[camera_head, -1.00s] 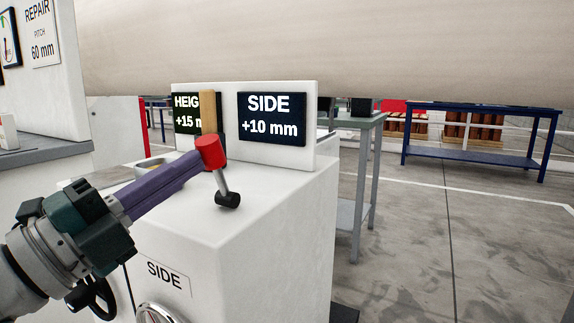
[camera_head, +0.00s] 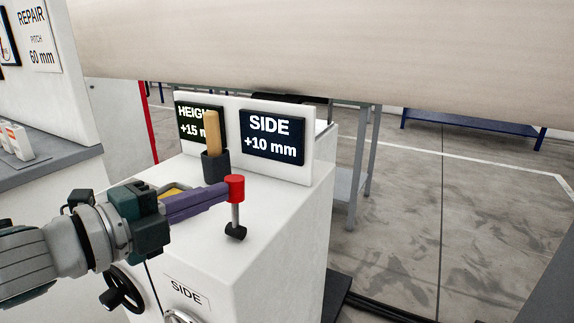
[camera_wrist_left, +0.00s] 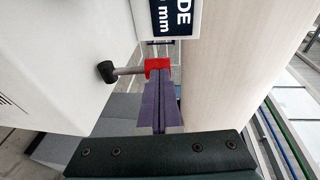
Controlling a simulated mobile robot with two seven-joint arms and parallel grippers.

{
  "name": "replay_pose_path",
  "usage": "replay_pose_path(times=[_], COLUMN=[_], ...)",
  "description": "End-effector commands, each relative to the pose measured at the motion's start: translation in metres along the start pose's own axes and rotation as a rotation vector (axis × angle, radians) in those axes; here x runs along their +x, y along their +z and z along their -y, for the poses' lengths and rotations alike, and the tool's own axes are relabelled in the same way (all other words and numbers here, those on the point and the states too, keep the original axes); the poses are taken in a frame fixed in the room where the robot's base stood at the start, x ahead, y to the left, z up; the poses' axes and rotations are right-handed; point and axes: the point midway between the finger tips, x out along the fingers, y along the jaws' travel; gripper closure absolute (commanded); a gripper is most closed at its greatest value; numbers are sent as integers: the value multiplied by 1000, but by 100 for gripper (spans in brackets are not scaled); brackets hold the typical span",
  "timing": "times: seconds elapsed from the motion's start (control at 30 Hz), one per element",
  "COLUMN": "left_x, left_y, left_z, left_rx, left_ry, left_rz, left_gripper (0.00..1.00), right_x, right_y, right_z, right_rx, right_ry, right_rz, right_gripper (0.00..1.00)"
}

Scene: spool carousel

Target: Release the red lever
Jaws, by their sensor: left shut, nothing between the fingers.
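The red lever has a red knob (camera_head: 235,186), a grey rod and a black pivot. It stands nearly upright on top of the white cabinet (camera_head: 285,225), and also shows in the left wrist view (camera_wrist_left: 157,65). My left gripper (camera_head: 226,190) reaches in from the left with its purple fingers shut and nothing between them. Its fingertips are at the left side of the red knob and appear to touch it. In the left wrist view the fingertips (camera_wrist_left: 160,78) partly cover the knob. My right gripper is not in view.
A wooden handle (camera_head: 212,132) in a black holder stands just behind the fingers. The SIDE +10 mm display (camera_head: 272,138) is behind the lever. A black handwheel (camera_head: 124,290) is on the cabinet front. A large pale cylinder (camera_head: 330,50) spans above. Open floor lies right.

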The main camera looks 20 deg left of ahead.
Motion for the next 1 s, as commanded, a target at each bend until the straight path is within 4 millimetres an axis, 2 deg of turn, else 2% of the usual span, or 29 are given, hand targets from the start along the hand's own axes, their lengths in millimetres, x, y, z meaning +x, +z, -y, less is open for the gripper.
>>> replay_pose_path(times=[0.03, 0.13, 1.0], left_x=[2, 5, 12], left_y=[0, 1, 2], left_z=[6, 5, 7], left_rx=[-3, -5, -3], left_ry=[14, 9, 3], left_rz=[0, 1, 0], left_gripper=[100, 100, 100], right_x=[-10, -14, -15], right_y=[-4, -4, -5], right_z=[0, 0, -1], right_rx=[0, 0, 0], right_ry=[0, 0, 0], right_rz=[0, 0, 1], right_gripper=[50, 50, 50])
